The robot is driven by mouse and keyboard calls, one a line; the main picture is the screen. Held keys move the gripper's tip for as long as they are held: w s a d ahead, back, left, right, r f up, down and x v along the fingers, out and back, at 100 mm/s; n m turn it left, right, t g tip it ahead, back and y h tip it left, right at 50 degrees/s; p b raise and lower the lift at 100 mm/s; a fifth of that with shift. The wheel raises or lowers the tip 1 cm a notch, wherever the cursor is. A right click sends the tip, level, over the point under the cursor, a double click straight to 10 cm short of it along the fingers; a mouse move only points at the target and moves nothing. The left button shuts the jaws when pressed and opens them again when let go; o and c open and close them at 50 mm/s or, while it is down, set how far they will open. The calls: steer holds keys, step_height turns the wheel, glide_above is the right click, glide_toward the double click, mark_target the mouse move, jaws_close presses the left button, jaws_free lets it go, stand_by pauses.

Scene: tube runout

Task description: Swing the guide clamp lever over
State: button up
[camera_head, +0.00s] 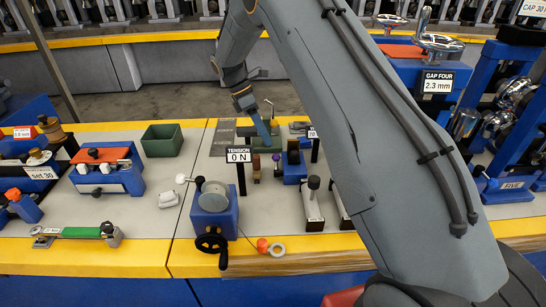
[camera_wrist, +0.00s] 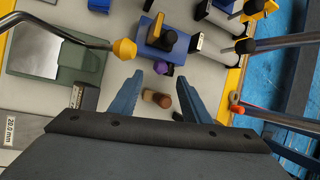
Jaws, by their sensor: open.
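My gripper (camera_head: 264,128) is low over the middle of the right bench. In the wrist view my gripper (camera_wrist: 162,74) has its two blue fingers spread, with nothing held between them. A blue block (camera_wrist: 158,38) with a yellow-orange bar and a dark round knob (camera_wrist: 168,41) lies just beyond the fingertips. A small purple knob (camera_wrist: 163,68) shows at its near side, between the tips. The blue block is also in the head view (camera_head: 292,178). Brown pegs (camera_wrist: 157,98) lie between the fingers in the wrist view. Which part is the clamp lever is not clear.
A yellow knob (camera_wrist: 124,49) on a bent rod stands left of the fingers, over a green fixture (camera_wrist: 82,62).

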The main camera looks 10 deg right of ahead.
mark_target(277, 165)
steer(key=shift+p+x, duration=1)
steer(key=shift+x, duration=2.8)
jaws_close()
